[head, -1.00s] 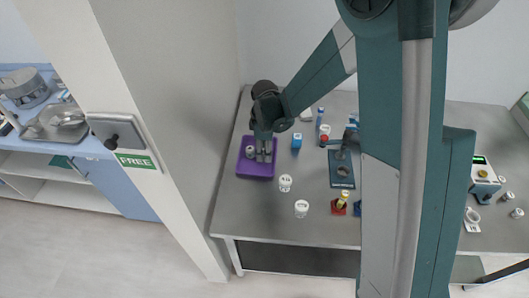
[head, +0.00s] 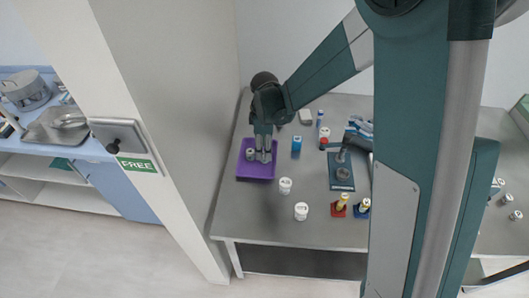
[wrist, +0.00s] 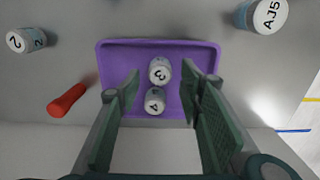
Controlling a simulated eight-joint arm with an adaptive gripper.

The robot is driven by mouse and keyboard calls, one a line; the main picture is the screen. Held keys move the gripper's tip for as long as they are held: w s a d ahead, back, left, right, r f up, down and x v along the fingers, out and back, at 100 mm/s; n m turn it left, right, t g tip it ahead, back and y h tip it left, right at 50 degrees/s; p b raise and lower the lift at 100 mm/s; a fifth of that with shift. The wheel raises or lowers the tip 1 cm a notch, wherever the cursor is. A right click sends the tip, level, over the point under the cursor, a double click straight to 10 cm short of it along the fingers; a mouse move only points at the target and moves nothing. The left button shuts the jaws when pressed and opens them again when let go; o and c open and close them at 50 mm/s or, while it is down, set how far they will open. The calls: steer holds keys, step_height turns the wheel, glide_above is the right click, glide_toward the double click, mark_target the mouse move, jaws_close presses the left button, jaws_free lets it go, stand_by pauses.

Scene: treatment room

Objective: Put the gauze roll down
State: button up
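My gripper (wrist: 158,115) is pointed down over the purple tray (wrist: 122,62), with its two fingers spread apart. In the tray lie two small pale cylinders, one marked 3 (wrist: 160,70) and one marked 4 (wrist: 154,101). The one marked 4 sits between the fingers with a gap on each side; the one marked 3 is just beyond it. Which is the gauze roll I cannot tell. In the head view my gripper (head: 262,155) is low over the tray (head: 256,179), and one grey cylinder (head: 250,154) shows beside its fingers.
White jars (head: 285,186) (head: 301,211) stand right of the tray, and a blue bottle (head: 296,144) stands behind them. A dark board (head: 342,182) and yellow-topped items (head: 341,202) are farther right. A wall borders the table's left side. The table's front left is clear.

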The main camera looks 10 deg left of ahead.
step_height(320, 180, up, 8)
steer(key=shift+p, duration=0.4)
stand_by(0.8)
steer(key=s+d+r+m+t, duration=0.2)
steer(key=s+d+r+m, duration=0.25)
steer(key=d+r, duration=0.35)
steer(key=s+d+r+m+t, duration=0.1)
steer(key=s+d+r+m, duration=0.3)
steer(key=s+d+r, duration=0.4)
steer(key=s+d+r+m+t, duration=0.2)
steer(key=s+d+m+t, duration=0.2)
steer(key=s+d+m, duration=0.5)
steer(key=shift+s+d, duration=1.8)
steer(key=shift+d, duration=0.2)
steer(key=shift+m, duration=0.25)
stand_by(1.7)
